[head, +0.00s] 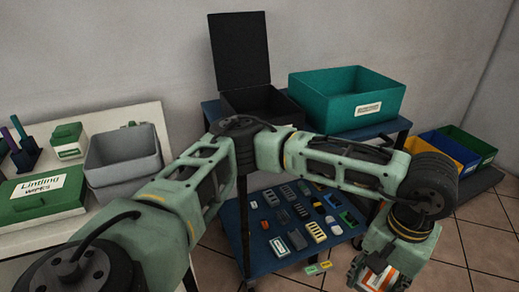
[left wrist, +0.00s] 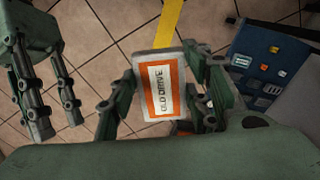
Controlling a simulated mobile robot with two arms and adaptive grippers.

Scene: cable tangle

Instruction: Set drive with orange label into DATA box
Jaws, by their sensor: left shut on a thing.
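The drive (left wrist: 148,92) has a white face and an orange-framed label reading "OLD DRIVE". My left gripper (left wrist: 162,100) is shut on it, a finger on each side, above the tiled floor. In the head view the drive (head: 377,281) shows at the bottom right, under the left gripper (head: 370,268). My right gripper (left wrist: 52,122) shows at the left of the left wrist view, fingers apart and empty. A teal box (head: 330,110) with a white label stands on the cart. Its label is too small to read, so I cannot tell which box is DATA.
An open black box (head: 236,98) with a raised lid stands beside the teal one. Blue (head: 447,148) and green (head: 470,147) bins stand at far right. Small parts lie on the lower shelf (head: 262,262).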

